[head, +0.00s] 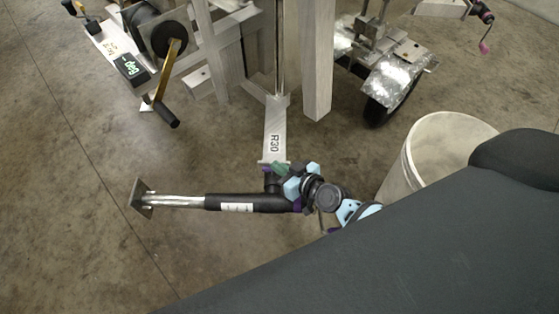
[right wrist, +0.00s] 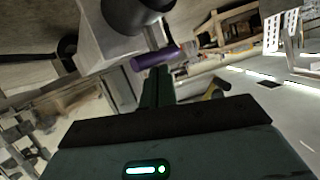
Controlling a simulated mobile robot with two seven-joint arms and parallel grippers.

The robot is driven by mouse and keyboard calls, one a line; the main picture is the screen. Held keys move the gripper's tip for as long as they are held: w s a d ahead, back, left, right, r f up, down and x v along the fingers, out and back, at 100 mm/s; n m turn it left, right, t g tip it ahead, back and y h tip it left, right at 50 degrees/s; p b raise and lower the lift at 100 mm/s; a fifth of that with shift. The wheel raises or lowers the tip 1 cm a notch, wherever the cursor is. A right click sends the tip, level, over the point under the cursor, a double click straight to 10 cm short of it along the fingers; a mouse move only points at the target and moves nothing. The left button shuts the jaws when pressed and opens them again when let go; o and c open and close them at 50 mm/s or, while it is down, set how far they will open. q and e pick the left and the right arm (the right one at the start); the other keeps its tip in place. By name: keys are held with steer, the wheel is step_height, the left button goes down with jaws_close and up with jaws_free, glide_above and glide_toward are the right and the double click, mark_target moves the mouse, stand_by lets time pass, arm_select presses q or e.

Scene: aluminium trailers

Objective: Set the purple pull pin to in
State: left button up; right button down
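The purple pull pin (right wrist: 155,57) shows in the right wrist view as a short purple cylinder beside a round black part and a pale metal beam. In the head view, a small purple bit (head: 266,169) shows at the end of the beam marked R30, by the black jack tube (head: 245,203). My right gripper (head: 281,168) is at this joint. In the right wrist view its dark green fingers (right wrist: 156,75) are together, with their tips just below the pin. I see nothing held between them, and cannot tell whether they touch the pin. My left gripper is not in view.
The jack lies sideways, its foot plate (head: 143,198) at the left. A white bucket (head: 446,135) stands right of my arm. A trailer wheel (head: 378,108) under a metal fender and a winch handle (head: 166,114) are farther back. The floor left of the jack is clear.

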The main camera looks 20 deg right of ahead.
steer(key=r+p, duration=0.2)
steer(key=r, duration=0.1)
steer(key=w+r+p, duration=0.1)
steer(key=p, duration=0.1)
steer(key=shift+d+r, duration=0.15)
steer(key=shift+r, duration=0.25)
steer(key=p+v, duration=0.1)
steer(key=v, duration=0.9)
steer(key=shift+f, duration=0.35)
steer(key=shift+s, duration=0.1)
